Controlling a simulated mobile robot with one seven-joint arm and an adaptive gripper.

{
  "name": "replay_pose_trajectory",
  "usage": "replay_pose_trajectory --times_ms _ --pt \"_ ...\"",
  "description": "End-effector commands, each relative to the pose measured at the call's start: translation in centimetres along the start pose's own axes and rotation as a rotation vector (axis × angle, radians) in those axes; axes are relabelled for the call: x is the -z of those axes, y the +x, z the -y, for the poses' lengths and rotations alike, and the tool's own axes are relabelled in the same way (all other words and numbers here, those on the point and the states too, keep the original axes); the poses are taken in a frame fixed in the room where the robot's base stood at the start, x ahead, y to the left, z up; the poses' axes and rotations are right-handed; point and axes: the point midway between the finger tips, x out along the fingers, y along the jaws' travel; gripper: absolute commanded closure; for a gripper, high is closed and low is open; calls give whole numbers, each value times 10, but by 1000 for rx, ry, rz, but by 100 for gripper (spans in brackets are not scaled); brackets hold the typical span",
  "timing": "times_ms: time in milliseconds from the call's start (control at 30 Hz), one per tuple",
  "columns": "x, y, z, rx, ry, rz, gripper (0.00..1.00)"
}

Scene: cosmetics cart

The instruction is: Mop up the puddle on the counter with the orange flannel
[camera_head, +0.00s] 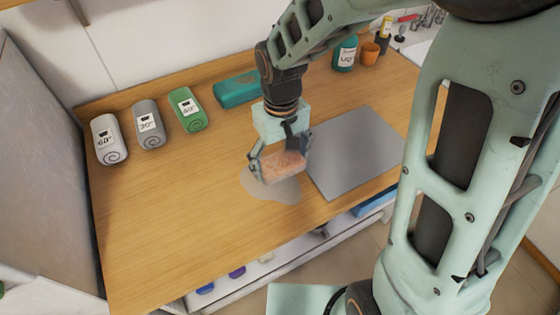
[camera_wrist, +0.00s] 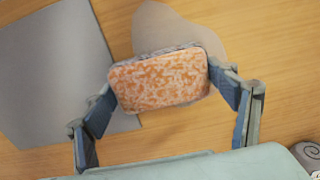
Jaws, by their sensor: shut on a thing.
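The orange flannel (camera_head: 283,167) is a folded, mottled orange-and-white pad with a greyish underside. My gripper (camera_head: 281,162) is shut on the flannel, with a finger at each end of it. In the wrist view the flannel (camera_wrist: 160,80) sits between my two fingers (camera_wrist: 162,90). The puddle (camera_head: 270,188) is a grey, irregular patch on the wooden counter (camera_head: 180,220). The flannel is over the puddle and hides part of it. The puddle also shows beyond the flannel in the wrist view (camera_wrist: 170,30). I cannot tell whether the flannel touches the counter.
A grey flat panel (camera_head: 355,155) lies right of the puddle. Rolled towels, white (camera_head: 108,140), grey (camera_head: 148,125) and green (camera_head: 187,110), line the back left. A teal case (camera_head: 237,90), a teal bottle (camera_head: 345,55) and an orange cup (camera_head: 370,53) stand behind. The counter's front left is clear.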

Motion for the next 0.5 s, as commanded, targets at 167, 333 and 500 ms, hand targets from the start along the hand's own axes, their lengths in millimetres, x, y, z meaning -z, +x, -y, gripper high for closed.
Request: replay_pose_trajectory --times_ms 167,333,500 --pt "1 -23 0 0 0 -2 40" --pt "0 -40 0 0 0 -1 40" --pt "0 -56 0 0 0 -1 40"
